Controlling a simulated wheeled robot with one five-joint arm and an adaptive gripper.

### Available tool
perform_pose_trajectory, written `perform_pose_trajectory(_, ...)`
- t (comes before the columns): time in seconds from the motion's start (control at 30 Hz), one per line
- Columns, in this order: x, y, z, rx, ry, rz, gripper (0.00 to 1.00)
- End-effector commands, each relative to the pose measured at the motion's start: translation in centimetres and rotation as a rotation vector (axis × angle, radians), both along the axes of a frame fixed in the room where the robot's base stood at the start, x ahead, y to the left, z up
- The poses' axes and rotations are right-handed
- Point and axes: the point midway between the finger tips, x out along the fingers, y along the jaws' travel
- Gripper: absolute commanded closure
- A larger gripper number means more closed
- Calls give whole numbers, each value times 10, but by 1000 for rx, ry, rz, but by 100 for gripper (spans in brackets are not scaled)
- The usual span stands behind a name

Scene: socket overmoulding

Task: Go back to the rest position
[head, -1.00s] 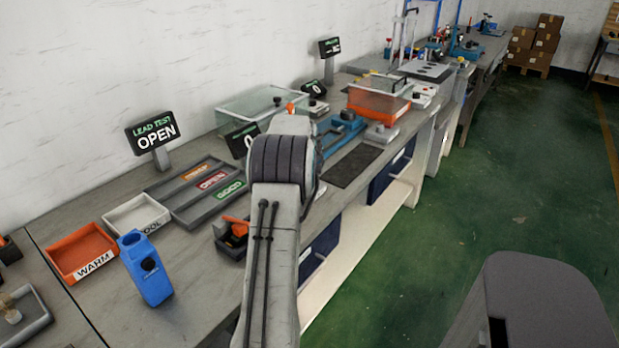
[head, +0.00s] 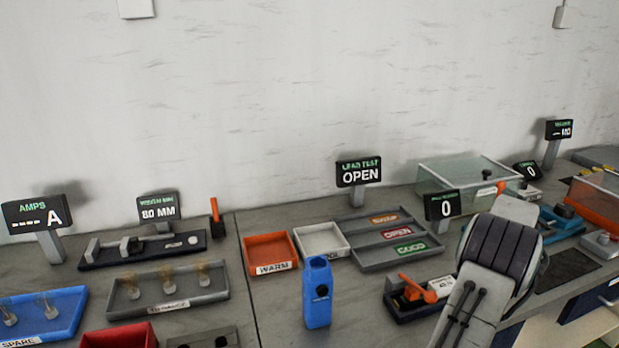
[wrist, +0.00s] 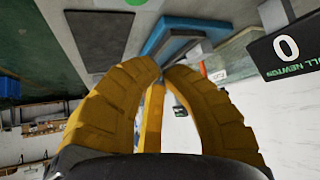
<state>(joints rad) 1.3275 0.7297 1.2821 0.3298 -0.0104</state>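My arm's grey link and dark-ribbed joint (head: 495,250) stand at the right of the head view, over the bench front. The gripper itself is hidden there. In the wrist view my gripper's yellow fingers (wrist: 161,72) curve inward and their tips come together. No held thing shows between them. Past the fingertips are a blue fixture (wrist: 185,32) and a dark mat (wrist: 100,38), both apart from the fingers. A display reading 0 (wrist: 287,47) is at the right of the wrist view.
The bench holds a blue upright holder (head: 317,295), a WARM tray (head: 270,237), a white tray (head: 298,228), a sorting tray (head: 372,263) and a small box with an orange handle (head: 390,302). A clear-lidded bin (head: 440,172) and displays stand behind. Parts trays are at left.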

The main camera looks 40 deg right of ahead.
Motion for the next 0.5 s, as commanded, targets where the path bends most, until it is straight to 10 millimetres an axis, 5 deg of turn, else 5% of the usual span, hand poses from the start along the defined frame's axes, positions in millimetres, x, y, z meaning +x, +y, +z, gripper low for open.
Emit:
perform_pose_trajectory(0.27,8,6,5,3,1,14,100)
perform_pose_trajectory(0.37,29,22,16,14,4,52,100)
perform_pose_trajectory(0.5,78,70,40,45,14,147,100)
